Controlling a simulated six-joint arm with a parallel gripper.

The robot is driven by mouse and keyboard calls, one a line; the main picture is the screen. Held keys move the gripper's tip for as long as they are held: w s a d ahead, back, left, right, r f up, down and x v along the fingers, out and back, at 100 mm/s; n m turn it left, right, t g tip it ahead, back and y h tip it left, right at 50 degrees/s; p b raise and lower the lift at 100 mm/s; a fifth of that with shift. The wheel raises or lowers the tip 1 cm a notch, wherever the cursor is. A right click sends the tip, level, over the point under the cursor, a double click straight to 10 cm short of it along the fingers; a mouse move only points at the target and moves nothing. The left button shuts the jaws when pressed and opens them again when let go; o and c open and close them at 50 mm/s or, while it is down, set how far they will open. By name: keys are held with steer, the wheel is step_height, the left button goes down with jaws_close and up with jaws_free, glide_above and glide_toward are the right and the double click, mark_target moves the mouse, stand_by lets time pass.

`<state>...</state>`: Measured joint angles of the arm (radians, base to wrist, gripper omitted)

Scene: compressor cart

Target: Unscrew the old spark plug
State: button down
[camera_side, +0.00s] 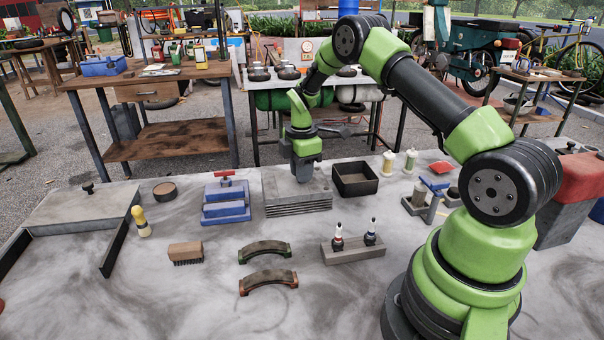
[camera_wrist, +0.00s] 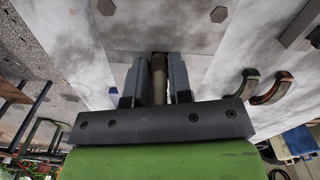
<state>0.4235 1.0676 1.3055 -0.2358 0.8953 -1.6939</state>
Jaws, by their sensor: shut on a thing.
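A grey finned cylinder head (camera_side: 297,197) sits on the bench. My gripper (camera_side: 304,172) points straight down at its top, and the old spark plug is hidden there in the side view. In the wrist view, my gripper (camera_wrist: 159,88) is shut on the old spark plug (camera_wrist: 159,68), a dull brown upright body between the two dark fingers. The plug's lower end and thread are hidden, so I cannot tell how deep it sits. Two other spark plugs, one with a red band (camera_side: 338,240) and one with a blue band (camera_side: 370,235), stand in a grey block (camera_side: 353,255).
An open black tray (camera_side: 355,188) stands just right of the head. Two curved brake shoes (camera_side: 265,250) and a brush (camera_side: 186,252) lie in front. The bench's front left is largely clear.

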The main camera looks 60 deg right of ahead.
steer(key=shift+n, duration=0.9)
steer(key=n, duration=0.4)
steer(key=shift+n, duration=0.3)
steer(key=n, duration=0.4)
steer(key=shift+n, duration=0.3)
steer(key=c, duration=1.2)
jaws_free()
